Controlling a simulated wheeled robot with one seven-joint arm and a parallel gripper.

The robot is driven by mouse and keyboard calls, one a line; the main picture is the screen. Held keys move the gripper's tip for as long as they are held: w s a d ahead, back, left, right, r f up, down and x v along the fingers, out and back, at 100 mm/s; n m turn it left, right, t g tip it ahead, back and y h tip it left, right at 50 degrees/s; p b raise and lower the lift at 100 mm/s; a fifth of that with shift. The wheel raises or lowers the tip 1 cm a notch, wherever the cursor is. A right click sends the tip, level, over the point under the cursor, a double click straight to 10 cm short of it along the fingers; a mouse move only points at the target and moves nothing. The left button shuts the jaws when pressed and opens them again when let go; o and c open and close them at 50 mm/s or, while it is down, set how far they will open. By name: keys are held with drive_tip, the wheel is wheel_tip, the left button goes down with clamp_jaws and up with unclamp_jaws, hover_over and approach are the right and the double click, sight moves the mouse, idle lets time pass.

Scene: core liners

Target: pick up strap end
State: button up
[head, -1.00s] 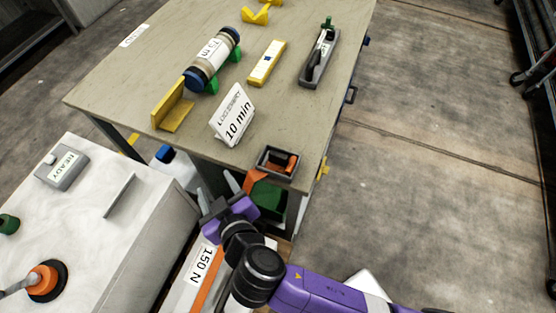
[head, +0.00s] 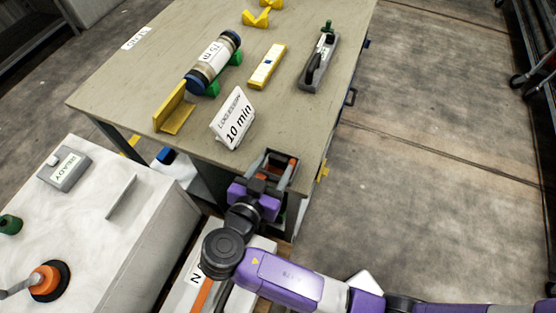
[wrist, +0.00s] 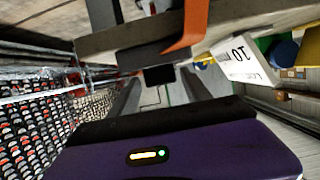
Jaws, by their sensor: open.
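An orange strap end (wrist: 193,25) hangs over the edge of the table in the wrist view, bent at its lower tip. In the head view my gripper hides most of the strap. A small dark tray (head: 290,160) sits at the table's near corner with something orange in it. My gripper (head: 272,167) is open at that corner, its two fingers pointing toward the tray. In the wrist view the open fingers (wrist: 160,88) reach below the table edge, and the strap shows above them, slightly right of centre. I see nothing held between the fingers.
A folded "10 min" card (head: 233,120) stands left of the tray. A white-topped bench (head: 95,215) is at left.

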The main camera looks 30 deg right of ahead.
sight(277, 162)
drive_tip(key=shift+p+x, duration=0.4)
drive_tip(key=shift+x, duration=1.5)
drive_tip(key=shift+r, duration=0.1)
drive_tip(key=c, duration=1.2)
